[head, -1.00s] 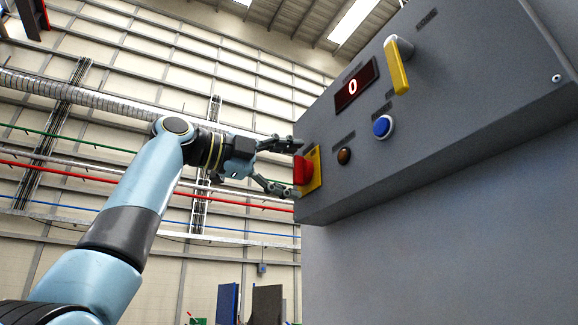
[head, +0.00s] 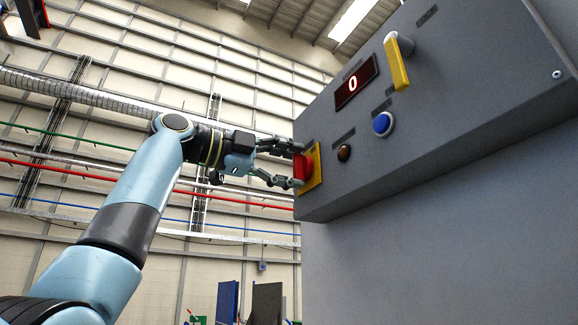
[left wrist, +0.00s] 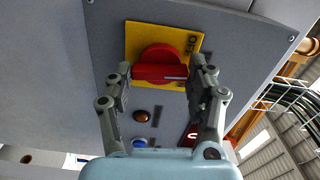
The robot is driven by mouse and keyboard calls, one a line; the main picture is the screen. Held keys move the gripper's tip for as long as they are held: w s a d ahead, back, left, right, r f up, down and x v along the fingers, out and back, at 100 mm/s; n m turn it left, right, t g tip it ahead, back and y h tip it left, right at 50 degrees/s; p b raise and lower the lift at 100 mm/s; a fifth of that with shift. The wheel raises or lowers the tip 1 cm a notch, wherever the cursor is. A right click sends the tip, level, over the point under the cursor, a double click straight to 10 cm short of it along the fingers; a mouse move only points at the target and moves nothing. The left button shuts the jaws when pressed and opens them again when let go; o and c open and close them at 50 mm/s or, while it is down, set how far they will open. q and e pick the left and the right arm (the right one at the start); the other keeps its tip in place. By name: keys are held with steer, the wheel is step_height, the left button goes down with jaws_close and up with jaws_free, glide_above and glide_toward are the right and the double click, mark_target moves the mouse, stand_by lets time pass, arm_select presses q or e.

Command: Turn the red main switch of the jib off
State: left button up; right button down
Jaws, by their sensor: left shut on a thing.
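The red main switch (head: 300,168) is a rotary knob on a yellow plate (head: 314,168) at the left end of the grey control panel. In the left wrist view the red knob (left wrist: 160,66) sits on its yellow plate (left wrist: 140,32), with its grip bar lying across the picture. My left gripper (head: 295,165) is shut on the knob, one finger at each end of the bar, as the left wrist view also shows (left wrist: 160,75). My right gripper is not in view.
The grey panel (head: 450,110) also carries a display reading 0 (head: 356,83), a yellow lever (head: 397,65), a blue button (head: 382,124) and a dark amber lamp (head: 344,153). Pipes run along the wall behind. Free air lies left of the panel.

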arm_select(q)
steer(key=n, duration=0.4)
steer(key=shift+f, duration=0.1)
steer(key=n, duration=0.3)
steer(key=shift+n, duration=0.4)
steer(key=n, duration=0.4)
steer(key=shift+n+p, duration=0.3)
steer(key=n, duration=0.4)
steer(key=shift+p, duration=0.35)
steer(key=o, duration=1.2)
